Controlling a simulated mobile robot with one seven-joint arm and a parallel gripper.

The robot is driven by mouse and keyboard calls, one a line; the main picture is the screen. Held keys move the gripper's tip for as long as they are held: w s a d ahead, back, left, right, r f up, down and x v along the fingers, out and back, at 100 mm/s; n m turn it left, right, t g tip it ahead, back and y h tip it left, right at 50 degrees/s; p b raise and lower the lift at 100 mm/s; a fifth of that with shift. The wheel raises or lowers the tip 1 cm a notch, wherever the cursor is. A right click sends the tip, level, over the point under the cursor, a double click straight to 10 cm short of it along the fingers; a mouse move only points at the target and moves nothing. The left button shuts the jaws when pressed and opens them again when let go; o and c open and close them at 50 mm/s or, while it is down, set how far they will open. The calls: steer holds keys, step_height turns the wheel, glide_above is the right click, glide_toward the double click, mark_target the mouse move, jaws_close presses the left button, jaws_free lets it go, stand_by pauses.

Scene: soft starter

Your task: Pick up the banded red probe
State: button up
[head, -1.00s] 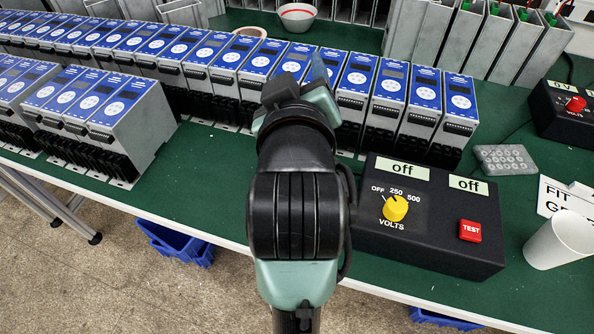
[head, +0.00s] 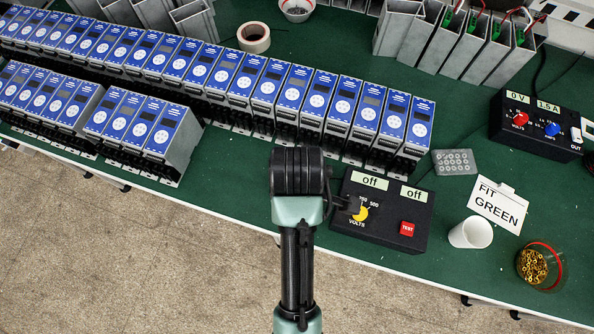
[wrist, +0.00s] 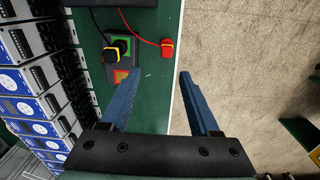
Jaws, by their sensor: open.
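A red piece with a yellow band (wrist: 167,48), which looks like the banded red probe, is at the table's edge in the wrist view, with a red cable running to it. My gripper (wrist: 160,73) is open in the wrist view, its blue fingers spread and nothing between them. The red piece shows just beyond the gap between the fingertips, apart from them. In the head view my arm hides the gripper, and I cannot make out the probe there.
Beside the probe is a dark unit with a green face and a black, yellow-banded piece (wrist: 120,47). Rows of blue-faced modules (head: 290,95) line the bench. A black volts box (head: 383,211), a white cup (head: 471,232) and a bowl of brass parts (head: 540,266) stand at right.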

steer(key=f, duration=0.4)
steer(key=f+p, duration=0.1)
steer(key=f, duration=0.3)
steer(key=s+f, duration=0.1)
steer(key=f, duration=0.3)
steer(key=shift+f+p, duration=0.3)
steer(key=shift+f, duration=0.1)
steer(key=shift+c, duration=0.3)
jaws_close()
